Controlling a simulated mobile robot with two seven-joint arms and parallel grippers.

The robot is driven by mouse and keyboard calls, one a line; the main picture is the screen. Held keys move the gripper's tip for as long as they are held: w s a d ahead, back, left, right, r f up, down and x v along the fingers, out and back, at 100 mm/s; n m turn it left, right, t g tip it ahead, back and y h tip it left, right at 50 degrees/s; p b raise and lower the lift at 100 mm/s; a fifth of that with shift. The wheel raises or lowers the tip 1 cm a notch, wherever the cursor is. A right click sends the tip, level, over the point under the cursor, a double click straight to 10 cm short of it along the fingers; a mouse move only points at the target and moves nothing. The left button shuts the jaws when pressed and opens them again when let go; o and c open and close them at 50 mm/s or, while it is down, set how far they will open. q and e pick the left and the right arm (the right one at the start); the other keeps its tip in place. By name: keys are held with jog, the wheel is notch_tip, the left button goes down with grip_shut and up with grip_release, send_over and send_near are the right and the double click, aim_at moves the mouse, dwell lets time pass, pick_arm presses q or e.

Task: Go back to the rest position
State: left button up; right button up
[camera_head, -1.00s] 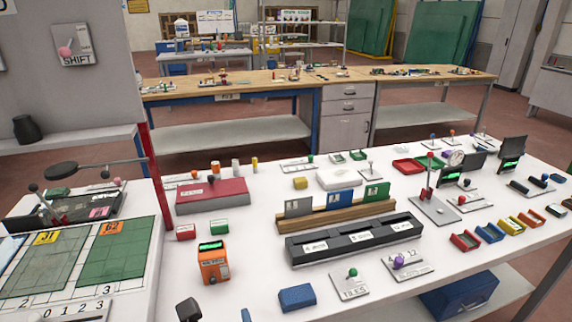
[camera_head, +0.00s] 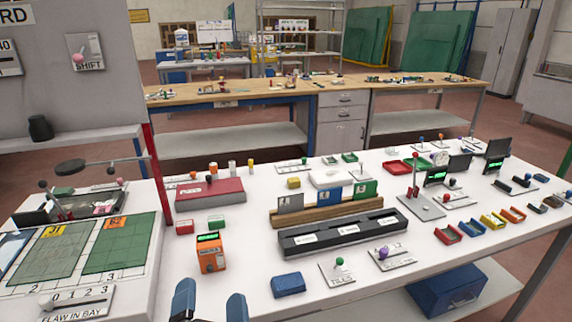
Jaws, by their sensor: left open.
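My left gripper (camera_head: 209,304) shows at the bottom edge of the head view, with two dark blue fingertips apart and nothing between them. It is over the near edge of the white table (camera_head: 240,270), below an orange box with a green display (camera_head: 210,253). A blue block (camera_head: 288,284) lies to its right, apart from it. The rest of the left arm is out of the picture. My right gripper is not in view.
A black slotted rack (camera_head: 342,232) and a wooden holder with grey, blue and green cards (camera_head: 330,208) stand mid-table. Small coloured trays (camera_head: 470,229) line the right side. A panel with green sheets (camera_head: 120,250) is at left. Some white tabletop is bare near the front.

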pick_arm(q)
notch_tip(320, 180, down, 16)
jog(key=s+a+m+g+h, duration=0.1)
jog(key=m+g+h, duration=0.55)
jog(key=m, duration=1.85)
jog(key=s+a+f+m+g+y, duration=0.1)
jog(key=s+a+f+m, duration=0.1)
jog(key=s+a+f, duration=0.3)
jog(key=s+a+f+m+g+y, duration=0.2)
jog(key=s+a+f, duration=0.2)
jog(key=a+f, duration=0.5)
jog(key=shift+s+a+f, duration=0.15)
jog(key=shift+s+a, duration=0.25)
jog(key=shift+a, duration=0.4)
